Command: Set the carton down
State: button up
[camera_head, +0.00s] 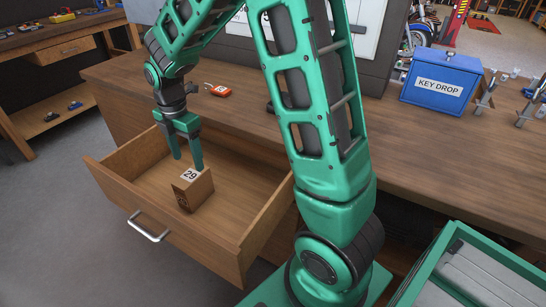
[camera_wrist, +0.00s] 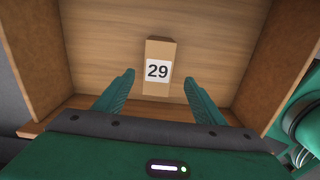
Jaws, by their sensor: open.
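The carton (camera_head: 194,190) is a small brown box with a white label reading 29 on its top. It stands inside the open wooden drawer (camera_head: 262,222), on the drawer floor toward the front. In the wrist view the carton (camera_wrist: 160,52) lies ahead of and between the fingers. My gripper (camera_head: 188,162) is open just above the carton in the head view. In the wrist view its two fingertips (camera_wrist: 158,76) are spread, with a gap to the carton on each side. Nothing is held between them.
The wooden counter (camera_head: 420,135) above the drawer holds a red device (camera_head: 219,90) and a blue KEY DROP box (camera_head: 440,82). Metal stands are at the right. The drawer floor around the carton is clear. A workbench (camera_head: 50,38) stands at the far left.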

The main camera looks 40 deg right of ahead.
jog(key=s+d+r+m, duration=0.4)
jog(key=s+d+m, duration=0.4)
jog(key=s+m, duration=0.15)
jog(key=s+d+r+m, duration=0.5)
jog(key=s+d+m, duration=0.2)
jog(key=s+m, duration=0.3)
jog(key=s+d+m, duration=0.2)
jog(key=s+m, duration=0.6)
jog(key=s, duration=0.4)
jog(key=shift+f, duration=0.25)
jog(key=shift+w+d+f, duration=0.1)
jog(key=shift+w+f, duration=0.15)
jog(key=shift+w, duration=0.35)
